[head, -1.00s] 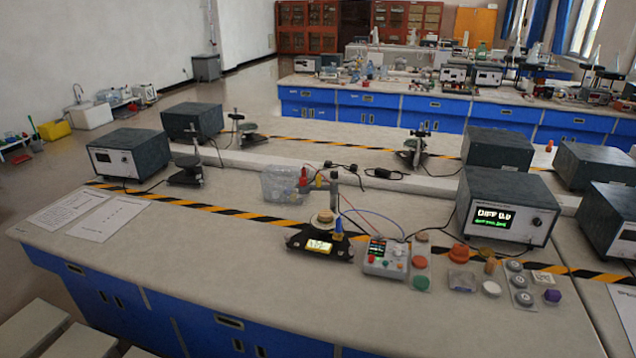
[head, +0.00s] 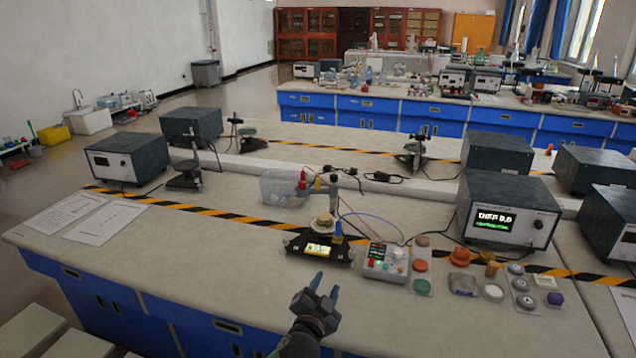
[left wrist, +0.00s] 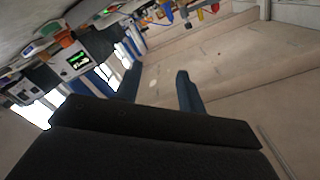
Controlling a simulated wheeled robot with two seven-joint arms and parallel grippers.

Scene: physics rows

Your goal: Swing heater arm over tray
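The heater arm (head: 320,187) sits on a grey post behind the black scale-like base (head: 303,246). It reaches left from the post toward a clear bin (head: 280,188), with red and yellow parts along it. A round tan dish (head: 322,224) rests above the base, which has a lit yellow display; I cannot tell for sure which part is the tray. My left gripper (head: 326,287) is open and empty, in front of the base and apart from it. Its two spread fingers show in the left wrist view (left wrist: 160,85) with nothing between them. My right gripper is not in view.
A control box (head: 385,262) with buttons stands right of the base, wired to the post. Several small coloured pieces lie farther right, before a dark power unit (head: 508,222). Papers (head: 107,222) lie at left.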

